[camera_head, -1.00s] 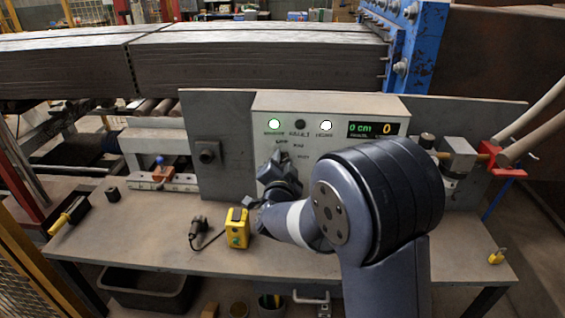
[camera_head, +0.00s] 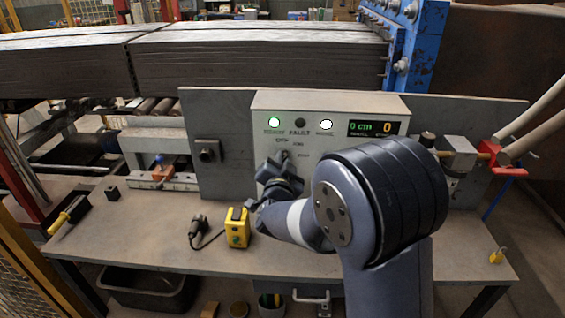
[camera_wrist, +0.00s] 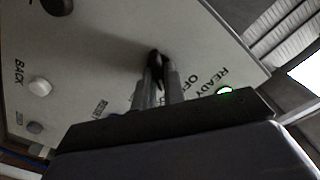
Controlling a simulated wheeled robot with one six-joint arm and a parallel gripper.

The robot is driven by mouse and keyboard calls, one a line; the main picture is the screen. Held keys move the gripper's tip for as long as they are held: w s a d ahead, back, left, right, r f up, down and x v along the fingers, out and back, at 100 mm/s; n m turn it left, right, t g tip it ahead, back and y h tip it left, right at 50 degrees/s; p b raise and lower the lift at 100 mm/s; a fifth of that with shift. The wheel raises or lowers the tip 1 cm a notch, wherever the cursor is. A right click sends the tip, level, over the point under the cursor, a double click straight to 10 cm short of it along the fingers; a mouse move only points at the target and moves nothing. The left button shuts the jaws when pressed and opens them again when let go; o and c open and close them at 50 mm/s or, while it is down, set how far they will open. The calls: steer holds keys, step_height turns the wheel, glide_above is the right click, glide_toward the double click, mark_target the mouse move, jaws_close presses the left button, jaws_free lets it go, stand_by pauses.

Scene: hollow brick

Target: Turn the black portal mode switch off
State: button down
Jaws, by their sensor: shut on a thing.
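The grey control box (camera_head: 355,109) stands at the back of the bench, with lamps, a display and printed labels on its face. The black portal mode switch (camera_wrist: 154,57) sits on that face, near the label OFF in the wrist view. My gripper (camera_wrist: 160,72) is shut on the switch, one finger on each side of it. In the head view my gripper (camera_head: 277,163) reaches the lower left of the panel and hides most of the switch. Which mark the switch points to is not clear.
A yellow device (camera_head: 237,228) and a black plug with a cable (camera_head: 198,230) lie on the bench (camera_head: 150,245) left of my arm. A yellow padlock (camera_head: 497,256) lies at the right. A white button (camera_wrist: 39,87) marked BACK is on the panel.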

steer(key=shift+a+n, duration=0.15)
steer(key=shift+n, duration=3.45)
steer(key=c, duration=1.5)
jaws_free()
steer(key=s+b, duration=0.1)
steer(key=s, duration=1)
steer(key=shift+a+b, duration=0.2)
steer(key=shift+b, duration=0.2)
steer(key=shift+w, duration=0.15)
